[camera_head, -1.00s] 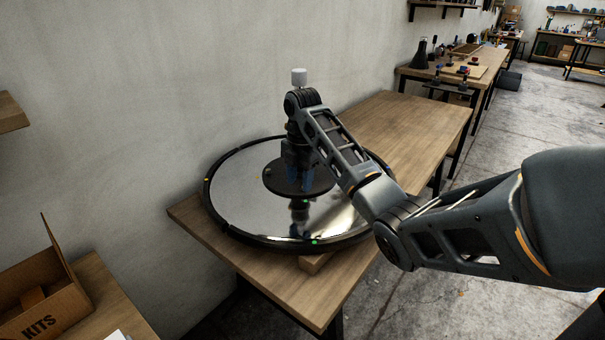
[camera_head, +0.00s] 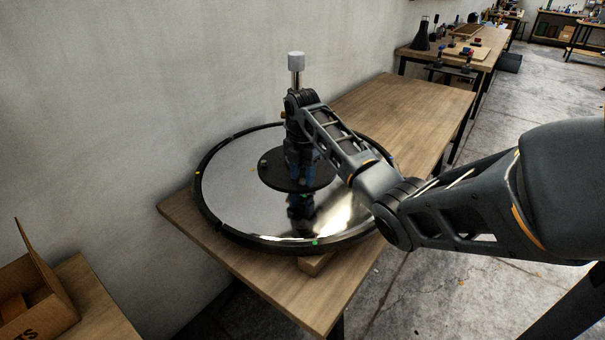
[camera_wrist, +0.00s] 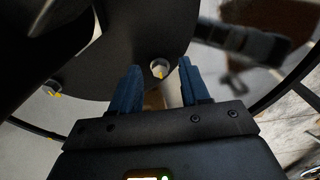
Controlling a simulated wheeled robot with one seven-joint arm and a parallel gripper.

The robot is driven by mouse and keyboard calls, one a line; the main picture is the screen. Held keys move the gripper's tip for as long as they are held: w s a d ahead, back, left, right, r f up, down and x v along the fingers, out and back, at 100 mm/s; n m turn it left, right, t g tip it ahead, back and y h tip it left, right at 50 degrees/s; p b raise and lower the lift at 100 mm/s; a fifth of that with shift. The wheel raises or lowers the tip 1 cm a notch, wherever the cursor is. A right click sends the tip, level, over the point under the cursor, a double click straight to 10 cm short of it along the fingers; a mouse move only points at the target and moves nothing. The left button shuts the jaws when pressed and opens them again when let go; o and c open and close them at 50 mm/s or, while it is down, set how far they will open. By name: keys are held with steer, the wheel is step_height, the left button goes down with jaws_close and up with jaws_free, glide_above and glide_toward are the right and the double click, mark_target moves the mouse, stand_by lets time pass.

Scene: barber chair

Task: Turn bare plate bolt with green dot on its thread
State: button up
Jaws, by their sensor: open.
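A round base with a mirror-like top and black rim (camera_head: 213,215) lies on a wooden table. A black plate (camera_head: 268,177) sits above its middle. My gripper (camera_head: 300,180) points down over this plate. In the wrist view my gripper (camera_wrist: 160,68) is open, with blue fingers. A pale bolt head with a yellow mark (camera_wrist: 158,67) shows between the fingertips, at the plate's edge. Another bolt with a yellow mark (camera_wrist: 51,88) is at the left. I see no green dot on either bolt.
A post with a white cylinder (camera_head: 296,61) on top rises behind my arm. The table (camera_head: 405,115) is clear toward the back right. A wall (camera_head: 150,90) stands close behind the base. An open cardboard box (camera_head: 35,300) is at the lower left.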

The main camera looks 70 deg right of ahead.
steer(key=shift+f, duration=0.1)
jaws_close()
stand_by(0.4)
steer(key=shift+m, duration=0.3)
